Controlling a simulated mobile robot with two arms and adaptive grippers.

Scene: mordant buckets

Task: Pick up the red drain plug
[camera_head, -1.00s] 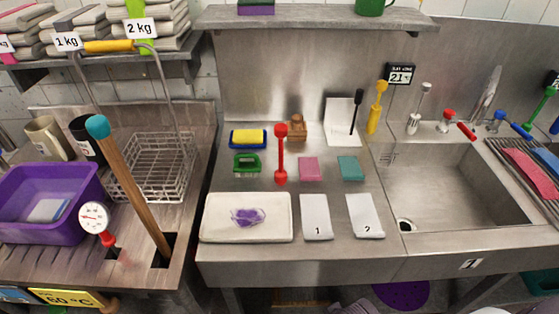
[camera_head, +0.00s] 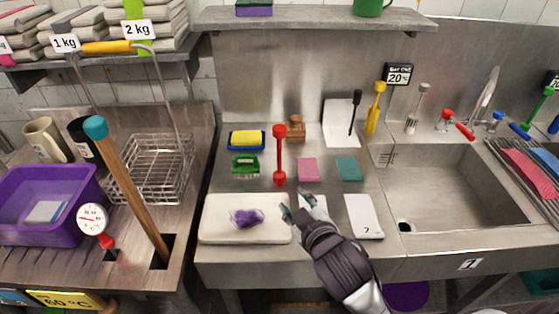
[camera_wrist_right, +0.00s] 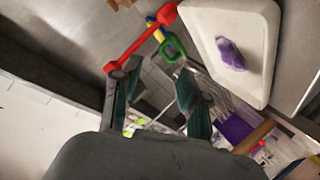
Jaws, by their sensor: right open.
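The red drain plug (camera_head: 280,158) stands out as a long red rod with thick ends on the steel counter, behind the white tray. It also shows in the right wrist view (camera_wrist_right: 138,42), slanting across the upper left. My right gripper (camera_head: 298,207) is open and empty, just in front of the plug and above the tray's right edge. In the right wrist view its two dark fingers (camera_wrist_right: 157,75) are spread, with the plug beyond the left finger. The plug is outside the fingers. My left gripper is not in view.
Near the plug are a green brush (camera_head: 245,165), a blue-yellow sponge (camera_head: 246,140), a wooden block (camera_head: 296,130) and a pink pad (camera_head: 308,170). The white tray (camera_head: 218,232) holds a purple piece (camera_head: 246,217). The sink (camera_head: 455,190) lies right. Card 2 (camera_head: 362,215) lies front right.

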